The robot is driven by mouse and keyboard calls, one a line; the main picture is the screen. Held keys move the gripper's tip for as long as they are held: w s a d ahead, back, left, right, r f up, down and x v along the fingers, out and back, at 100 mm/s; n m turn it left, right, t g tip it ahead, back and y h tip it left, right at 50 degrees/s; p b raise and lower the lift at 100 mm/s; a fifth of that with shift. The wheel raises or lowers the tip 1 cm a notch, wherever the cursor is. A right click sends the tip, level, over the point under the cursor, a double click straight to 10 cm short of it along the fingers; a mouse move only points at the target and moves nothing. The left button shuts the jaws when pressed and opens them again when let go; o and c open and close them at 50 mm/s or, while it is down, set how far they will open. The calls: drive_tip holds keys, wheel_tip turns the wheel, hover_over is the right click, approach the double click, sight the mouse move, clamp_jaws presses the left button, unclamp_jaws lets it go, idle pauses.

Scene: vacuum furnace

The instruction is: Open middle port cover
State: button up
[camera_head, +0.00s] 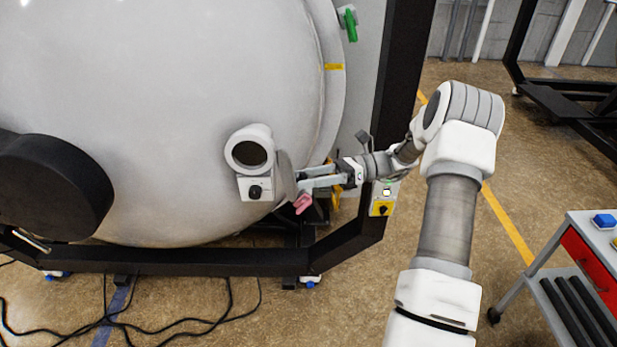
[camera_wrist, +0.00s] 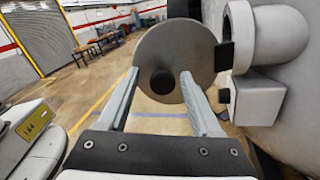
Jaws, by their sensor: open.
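The middle port (camera_head: 249,152) is a short white tube on the big pale vessel, and its dark round face is uncovered. The port cover (camera_head: 284,178) stands swung out to the right of the port, seen at a slant. In the wrist view the cover (camera_wrist: 150,48) is a round grey disc with a black knob (camera_wrist: 163,82), hinged beside the port tube (camera_wrist: 275,38). My gripper (camera_wrist: 162,78) is open, its two fingers on either side of the knob; contact cannot be told. In the head view my gripper (camera_head: 302,178) reaches the cover from the right.
A black frame (camera_head: 190,262) runs below and right of the vessel. A large dark round fitting (camera_head: 52,187) is at left. A yellow switch box (camera_head: 382,207) is near my wrist. Cables lie on the floor at lower left; a cart (camera_head: 590,245) stands at right.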

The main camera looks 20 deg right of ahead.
drive_tip(key=s+d+b, duration=0.1)
drive_tip(key=d+b, duration=0.2)
drive_tip(key=d, duration=1.4)
drive_tip(key=shift+s+d, duration=0.2)
drive_tip(key=shift+s, duration=0.15)
drive_tip(key=shift+a, duration=0.1)
drive_tip(key=s+a+r+n+g+h+b, duration=0.1)
drive_tip(key=s+a+r+n+g+h, duration=0.15)
drive_tip(key=a+n+h, duration=0.5)
drive_tip(key=s+a+r+n+g+h+b, duration=0.1)
drive_tip(key=s+a+r+n+h, duration=0.2)
drive_tip(key=a, duration=0.8)
drive_tip(key=s+a+r+n+t+h, duration=0.1)
drive_tip(key=s+a+n+t+h, duration=0.2)
drive_tip(key=s+n, duration=0.3)
drive_tip(key=s+a+r+n+t+h, duration=0.2)
drive_tip(key=s+n, duration=0.4)
drive_tip(key=s, duration=0.5)
drive_tip(key=shift+s+a+t+h, duration=0.2)
drive_tip(key=shift+a+t+h, duration=0.3)
drive_tip(key=shift+t+h, duration=0.7)
